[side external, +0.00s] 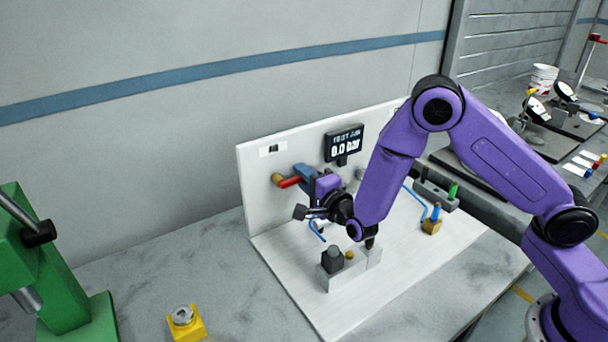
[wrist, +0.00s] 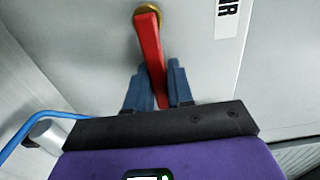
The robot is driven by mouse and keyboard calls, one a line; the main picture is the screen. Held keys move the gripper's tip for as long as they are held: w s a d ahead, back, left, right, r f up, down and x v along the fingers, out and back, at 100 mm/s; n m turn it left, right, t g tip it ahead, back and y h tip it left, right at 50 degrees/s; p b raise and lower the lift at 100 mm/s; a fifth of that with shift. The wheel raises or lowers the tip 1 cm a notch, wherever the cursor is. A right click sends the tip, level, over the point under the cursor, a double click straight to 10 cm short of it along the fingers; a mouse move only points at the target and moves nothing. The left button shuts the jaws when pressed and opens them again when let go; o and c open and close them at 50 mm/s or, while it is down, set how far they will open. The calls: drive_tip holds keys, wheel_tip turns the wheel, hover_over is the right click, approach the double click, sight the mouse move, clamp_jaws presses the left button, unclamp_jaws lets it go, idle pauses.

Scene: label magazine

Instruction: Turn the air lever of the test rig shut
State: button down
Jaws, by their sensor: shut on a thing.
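The red air lever (wrist: 149,45) sticks out from a brass valve fitting (wrist: 147,10) on the white panel in the wrist view. It also shows in the side view (side external: 289,182), with the brass fitting at its left end. My gripper (wrist: 157,75) is shut on the lever, one blue finger on each side of its free end. In the side view my gripper (side external: 302,176) partly hides that end. The lever lies roughly sideways along the panel there. A dark display (side external: 344,143) on the panel reads 0.0 bar.
A blue hose (wrist: 25,130) is at the left. A grey block (side external: 343,275) with dark and brass fittings stands on the white base. A green press (side external: 60,270) stands far left.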

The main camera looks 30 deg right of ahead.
drive_tip(key=shift+f, duration=0.1)
idle(0.4)
drive_tip(key=c, duration=1.1)
unclamp_jaws()
drive_tip(key=shift+s, duration=0.1)
drive_tip(key=s, duration=1.7)
drive_tip(key=shift+s, duration=0.15)
